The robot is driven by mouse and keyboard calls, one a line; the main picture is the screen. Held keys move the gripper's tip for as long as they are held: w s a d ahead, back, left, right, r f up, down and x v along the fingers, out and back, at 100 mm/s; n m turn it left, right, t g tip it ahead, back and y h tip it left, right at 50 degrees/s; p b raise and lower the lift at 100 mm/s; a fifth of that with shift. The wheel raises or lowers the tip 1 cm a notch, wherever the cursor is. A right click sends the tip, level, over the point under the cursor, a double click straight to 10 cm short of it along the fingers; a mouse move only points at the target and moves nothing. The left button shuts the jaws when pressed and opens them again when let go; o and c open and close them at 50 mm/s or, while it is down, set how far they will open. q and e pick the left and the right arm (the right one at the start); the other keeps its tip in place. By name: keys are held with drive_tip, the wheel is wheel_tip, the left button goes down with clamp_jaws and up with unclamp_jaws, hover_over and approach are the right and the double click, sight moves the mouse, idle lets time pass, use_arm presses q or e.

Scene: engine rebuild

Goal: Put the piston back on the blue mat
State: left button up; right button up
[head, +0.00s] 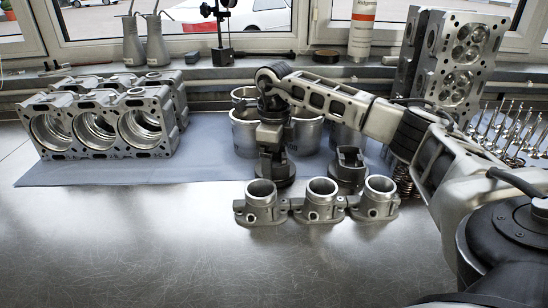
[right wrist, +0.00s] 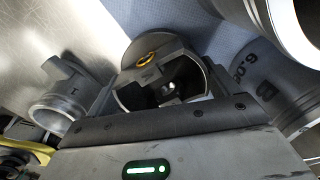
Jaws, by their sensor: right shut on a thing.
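My right gripper (head: 274,165) points down at the front edge of the blue mat (head: 205,165). In the right wrist view its jaws (right wrist: 162,88) are shut on a dark, hollow metal part, which I take as the piston (right wrist: 150,56); a yellow ring mark shows on it. In the head view my gripper mostly hides this part, and I cannot tell whether it touches the mat. The mat also shows in the right wrist view (right wrist: 185,18). My left gripper is not in view.
Large metal cylinders (head: 243,133) stand on the mat behind my gripper. A dark hollow part (head: 349,172) stands to its right. Three flanged metal housings (head: 320,205) stand in front on bare table. An engine block (head: 100,130) sits on the mat's left. The mat between is clear.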

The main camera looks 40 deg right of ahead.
drive_tip(key=shift+f, duration=0.1)
drive_tip(key=o, duration=1.2)
wheel_tip(320, 180, up, 12)
drive_tip(key=shift+r, duration=0.1)
